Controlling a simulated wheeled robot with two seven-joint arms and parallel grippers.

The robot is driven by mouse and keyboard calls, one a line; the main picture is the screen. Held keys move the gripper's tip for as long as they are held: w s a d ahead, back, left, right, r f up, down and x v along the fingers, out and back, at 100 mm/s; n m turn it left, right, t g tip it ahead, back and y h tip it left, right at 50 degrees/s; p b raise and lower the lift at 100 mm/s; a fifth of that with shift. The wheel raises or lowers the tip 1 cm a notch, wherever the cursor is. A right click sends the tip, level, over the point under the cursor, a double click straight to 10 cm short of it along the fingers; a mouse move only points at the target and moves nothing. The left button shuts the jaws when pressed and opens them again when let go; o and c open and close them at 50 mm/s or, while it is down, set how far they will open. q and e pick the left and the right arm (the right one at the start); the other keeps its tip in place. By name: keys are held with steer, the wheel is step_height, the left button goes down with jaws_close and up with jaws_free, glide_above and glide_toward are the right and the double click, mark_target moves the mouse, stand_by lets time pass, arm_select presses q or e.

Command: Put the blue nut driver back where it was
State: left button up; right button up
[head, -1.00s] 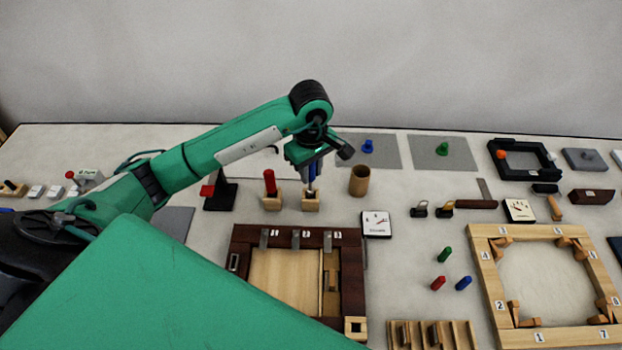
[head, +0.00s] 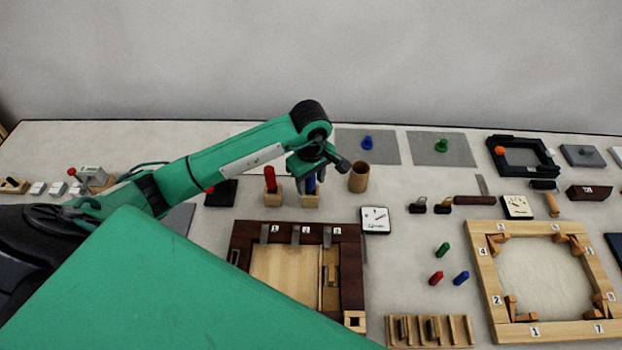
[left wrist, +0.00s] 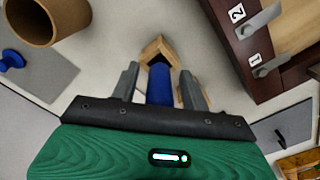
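The blue nut driver (head: 310,186) stands upright in a small wooden block (head: 310,201), its handle showing above the block. My left gripper (head: 311,178) is over it, pointing down. In the left wrist view the blue handle (left wrist: 160,84) lies between the two fingers, with a narrow gap on each side, so the gripper looks open around it. The wooden block (left wrist: 152,48) shows just beyond the handle, with a dark opening. The driver's shank is hidden. My right gripper is not in view.
A red-handled tool (head: 270,180) stands in a matching block (head: 272,199) just left. A brown cylindrical cup (head: 358,177) is close on the right. A dark wooden frame (head: 350,270) and a dial gauge (head: 375,220) lie in front.

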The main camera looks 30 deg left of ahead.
arm_select(q)
steer(key=shift+r, duration=0.4)
step_height(320, 180, up, 10)
steer(key=b, duration=0.3)
steer(key=shift+r, duration=0.8)
steer(key=shift+f, duration=0.1)
